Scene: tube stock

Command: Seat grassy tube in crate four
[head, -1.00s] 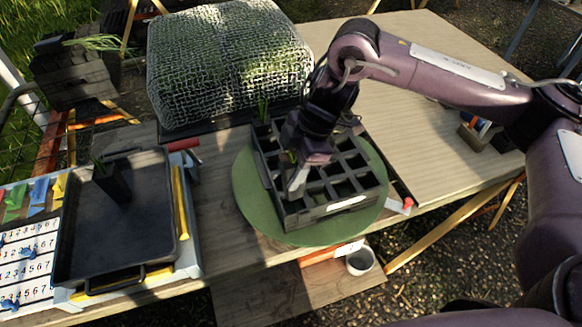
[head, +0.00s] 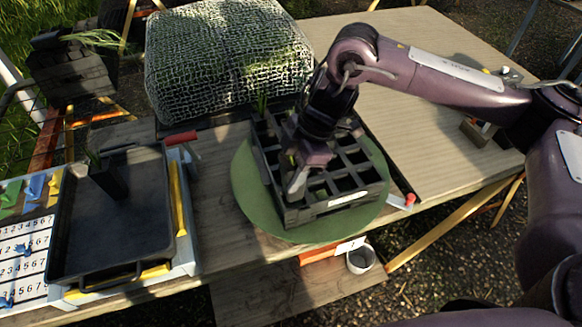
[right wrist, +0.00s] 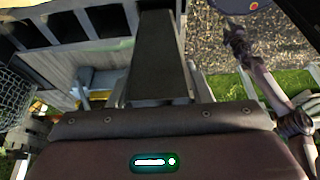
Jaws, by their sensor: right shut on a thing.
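The black multi-cell crate (head: 335,205) sits on a round green turntable (head: 250,205), with a white label on its front that I cannot read. My right gripper (head: 298,182) is over the crate's left front cells. It is shut on a dark tube, which shows upright between the fingers in the right wrist view (right wrist: 162,55). In the head view the gripper mostly hides that tube, and I cannot make out its grass. Another grassy tube (head: 263,100) stands at the crate's back left. A dark grassy tube (head: 105,178) stands in the black tray (head: 130,235). My left gripper is out of view.
A netted bale (head: 228,55) stands behind the crate. A red-handled tool (head: 180,138) lies beside the tray. A numbered sheet (head: 25,255) with colored clips is at the left. The table's right side (head: 430,150) is mostly clear.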

